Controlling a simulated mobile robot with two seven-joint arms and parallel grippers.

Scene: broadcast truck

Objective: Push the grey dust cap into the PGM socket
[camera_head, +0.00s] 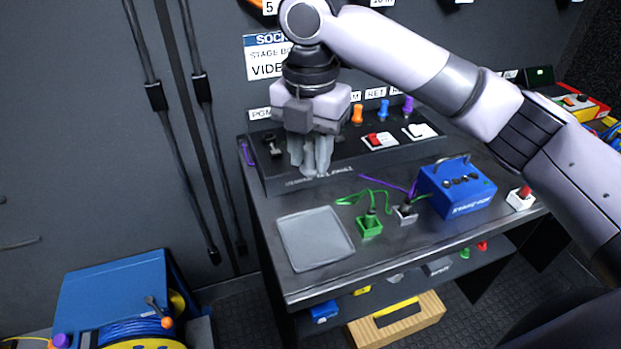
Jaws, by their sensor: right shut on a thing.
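My right gripper (311,158) points down over the black sloped socket panel (345,170) at the back of the table. Its fingers are shut on a small light grey piece, which looks like the grey dust cap (311,173); the fingers hide most of it. The PGM label (261,113) is on the wall at the panel's left end. Below it sits a dark socket fitting (272,146), which looks like the PGM socket, left of the gripper and apart from it. Whether the cap touches the panel I cannot tell. My left gripper is out of view.
Orange, blue and purple plugs (383,109) and a red-button box (379,140) are on the panel right of the gripper. A grey tray (315,238) lies empty in front. Green (369,225) and grey connectors and a blue box (457,187) stand to the right.

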